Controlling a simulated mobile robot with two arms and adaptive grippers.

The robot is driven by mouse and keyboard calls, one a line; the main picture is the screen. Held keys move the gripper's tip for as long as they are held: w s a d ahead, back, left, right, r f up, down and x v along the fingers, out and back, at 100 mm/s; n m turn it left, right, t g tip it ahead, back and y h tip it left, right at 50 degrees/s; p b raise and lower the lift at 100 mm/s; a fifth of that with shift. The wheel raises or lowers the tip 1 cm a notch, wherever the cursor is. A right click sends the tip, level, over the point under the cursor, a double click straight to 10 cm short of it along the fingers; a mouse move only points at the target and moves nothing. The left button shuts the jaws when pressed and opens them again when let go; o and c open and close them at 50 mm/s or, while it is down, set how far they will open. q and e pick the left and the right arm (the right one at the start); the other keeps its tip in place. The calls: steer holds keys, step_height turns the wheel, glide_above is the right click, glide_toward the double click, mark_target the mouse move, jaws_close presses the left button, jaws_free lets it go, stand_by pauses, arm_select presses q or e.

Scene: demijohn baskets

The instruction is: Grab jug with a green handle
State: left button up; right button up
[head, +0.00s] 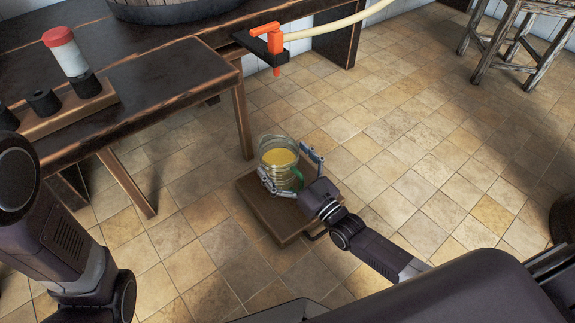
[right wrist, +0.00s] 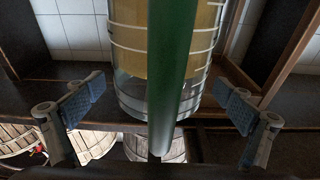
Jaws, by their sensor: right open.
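The jug (head: 279,150) is clear, holds yellow liquid and has a green handle (head: 299,180). It stands upright on a low wooden stool (head: 277,221). My right gripper (head: 289,171) is open, with one finger on each side of the handle side of the jug. In the right wrist view the green handle (right wrist: 173,75) runs upright between the spread fingers of the gripper (right wrist: 161,95). The jug (right wrist: 128,62) is right behind it. Both fingers look apart from the handle. My left arm shows at the left, but its gripper is out of view.
A dark wooden table (head: 158,84) stands at the left, with a rack (head: 62,112) and a red-capped container (head: 66,55) on it. An orange tap (head: 272,39) with a hose is above. Another stool (head: 505,38) is at the top right. The tiled floor between is clear.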

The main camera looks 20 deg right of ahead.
steer(key=c, duration=2)
steer(key=shift+w+r, duration=0.1)
steer(key=shift+r, duration=0.25)
steer(key=shift+c, duration=0.9)
steer(key=shift+r, duration=0.1)
